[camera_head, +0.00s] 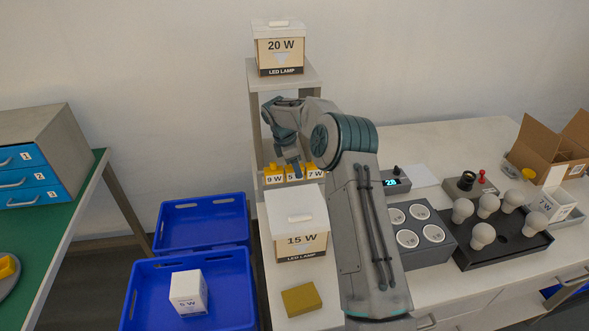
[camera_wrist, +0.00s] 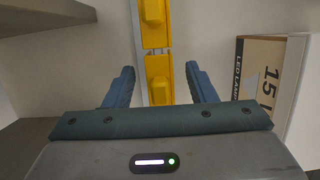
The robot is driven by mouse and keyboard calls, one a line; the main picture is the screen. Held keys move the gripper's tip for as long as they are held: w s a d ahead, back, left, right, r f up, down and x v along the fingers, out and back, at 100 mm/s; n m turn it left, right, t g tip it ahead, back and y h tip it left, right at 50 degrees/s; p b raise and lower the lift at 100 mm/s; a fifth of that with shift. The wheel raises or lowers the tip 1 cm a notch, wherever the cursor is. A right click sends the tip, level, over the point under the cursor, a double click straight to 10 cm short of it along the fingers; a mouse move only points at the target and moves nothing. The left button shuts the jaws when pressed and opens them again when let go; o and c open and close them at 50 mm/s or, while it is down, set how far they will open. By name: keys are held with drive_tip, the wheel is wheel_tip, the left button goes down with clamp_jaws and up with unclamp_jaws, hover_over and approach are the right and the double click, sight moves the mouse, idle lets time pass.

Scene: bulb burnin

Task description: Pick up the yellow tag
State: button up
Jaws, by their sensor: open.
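Several yellow tags sit in a row on the shelf unit in the head view: the 9 W tag (camera_head: 273,175), the 5 W tag (camera_head: 292,175) and the 7 W tag (camera_head: 315,172). My gripper (camera_head: 290,165) is just by them and partly covers the middle one. In the wrist view, my gripper (camera_wrist: 160,80) is open. A yellow tag (camera_wrist: 160,90) shows between its two blue fingers, apart from both. Another yellow tag (camera_wrist: 153,12) is beyond it on the same pale rail. I cannot tell which label the nearer one bears.
A 15 W lamp box (camera_head: 297,222) stands close by, also at the right of the wrist view (camera_wrist: 262,75). A 20 W box (camera_head: 279,47) is on the top shelf. A yellow block (camera_head: 301,299) lies in front. Blue crates (camera_head: 215,258) are at left, bulbs (camera_head: 482,235) at right.

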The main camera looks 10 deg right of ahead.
drive_tip(key=shift+f, duration=0.15)
drive_tip(key=c, duration=1.1)
drive_tip(key=shift+o, duration=0.2)
